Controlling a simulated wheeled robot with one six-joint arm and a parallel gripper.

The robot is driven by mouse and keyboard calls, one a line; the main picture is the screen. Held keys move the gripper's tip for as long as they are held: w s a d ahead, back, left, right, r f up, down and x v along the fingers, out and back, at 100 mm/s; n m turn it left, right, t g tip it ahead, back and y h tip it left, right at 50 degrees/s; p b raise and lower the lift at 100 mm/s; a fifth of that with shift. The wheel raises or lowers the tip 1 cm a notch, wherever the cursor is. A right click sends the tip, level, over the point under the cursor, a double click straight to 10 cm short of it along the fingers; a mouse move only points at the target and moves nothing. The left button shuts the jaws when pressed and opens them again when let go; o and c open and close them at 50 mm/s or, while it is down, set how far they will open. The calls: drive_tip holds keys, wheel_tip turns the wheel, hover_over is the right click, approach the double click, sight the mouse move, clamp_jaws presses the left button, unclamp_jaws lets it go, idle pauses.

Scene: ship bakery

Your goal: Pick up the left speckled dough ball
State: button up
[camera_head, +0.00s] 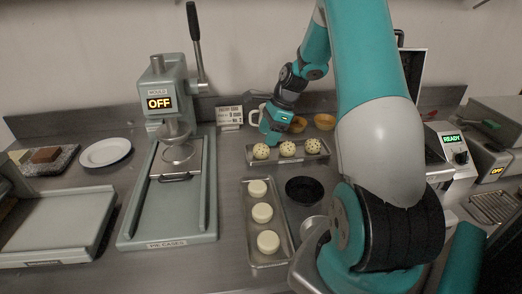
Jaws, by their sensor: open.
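Three speckled dough balls sit in a row on a small metal tray (310,159) at the middle back of the counter. The left speckled dough ball (261,151) is cream with dark specks. The middle ball (287,148) and the right ball (313,146) look the same. My gripper (270,138) is open and points down just above and behind the left ball, slightly to its right. Its fingertips are small and partly hidden in this view. I cannot tell whether they touch the ball.
A tray (252,238) with three plain dough pieces and a black bowl (304,190) stand in front. A lever press (167,110) stands left, with a white plate (105,152) beyond it.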

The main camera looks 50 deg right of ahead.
sight(259, 150)
drive_tip(key=p+x, duration=0.1)
drive_tip(key=x, duration=0.4)
drive_tip(key=shift+w+a+f, duration=0.1)
drive_tip(key=shift+f, duration=0.1)
drive_tip(key=c, duration=0.6)
drive_tip(key=shift+r, duration=0.2)
